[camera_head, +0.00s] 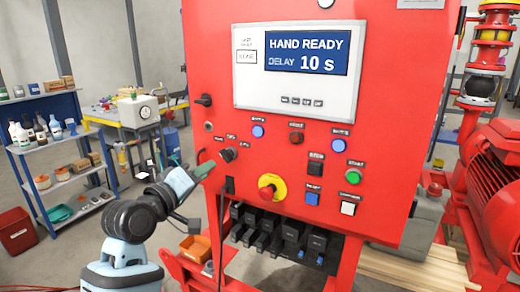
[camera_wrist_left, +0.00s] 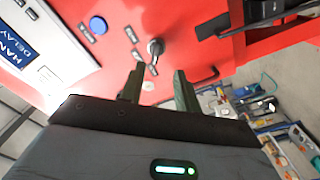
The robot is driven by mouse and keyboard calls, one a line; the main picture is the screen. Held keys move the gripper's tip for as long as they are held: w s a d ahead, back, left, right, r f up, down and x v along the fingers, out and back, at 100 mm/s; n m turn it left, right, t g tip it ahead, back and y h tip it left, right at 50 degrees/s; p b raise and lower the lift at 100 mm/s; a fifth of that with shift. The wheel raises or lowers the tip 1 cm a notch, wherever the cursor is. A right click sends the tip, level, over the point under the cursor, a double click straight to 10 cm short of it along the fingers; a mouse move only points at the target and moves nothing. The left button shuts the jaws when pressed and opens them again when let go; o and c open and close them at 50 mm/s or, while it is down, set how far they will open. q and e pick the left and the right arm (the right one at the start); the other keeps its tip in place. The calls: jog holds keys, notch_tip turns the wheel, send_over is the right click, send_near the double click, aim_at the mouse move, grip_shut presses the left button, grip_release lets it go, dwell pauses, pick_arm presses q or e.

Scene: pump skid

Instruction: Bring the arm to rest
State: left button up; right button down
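My left arm comes in from the lower left in the head view. Its gripper (camera_head: 204,192) is beside the lower left part of the red control panel (camera_head: 380,120). In the left wrist view the two dark green fingers of the gripper (camera_wrist_left: 159,74) stand apart with nothing between them. A black selector knob (camera_wrist_left: 155,47) on the panel lies just beyond the fingertips there; the same knob (camera_head: 227,154) shows up and right of the gripper in the head view. I cannot tell the exact gap. My right arm and gripper are not in view.
The panel bears a screen (camera_head: 307,50) reading HAND READY, DELAY 10 s, and a red mushroom button (camera_head: 271,187) on yellow. A blue shelf (camera_head: 62,150) with bottles stands left, beside a red bin (camera_head: 17,230). A red motor (camera_head: 490,180) stands right.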

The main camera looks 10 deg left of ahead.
pick_arm(q)
jog(key=s+f+m+g+y, duration=0.1)
jog(key=s+f, duration=0.3)
jog(key=f, duration=0.7)
jog(key=s+f+m+g+y, duration=0.15)
jog(key=s+f, duration=0.25)
jog(key=f, duration=0.6)
jog(key=s+f+m+g+y, duration=0.15)
jog(key=s+f, duration=0.25)
jog(key=f, duration=0.7)
jog(key=s+f+m+g, duration=0.1)
jog(key=s+f+m, duration=0.1)
jog(key=s+f, duration=0.6)
jog(key=s+f+m+g, duration=0.2)
jog(key=s+f, duration=0.5)
jog(key=s, duration=0.8)
jog(key=shift+s+d+f, duration=0.3)
jog(key=shift+s+f, duration=0.05)
jog(key=shift+f, duration=0.05)
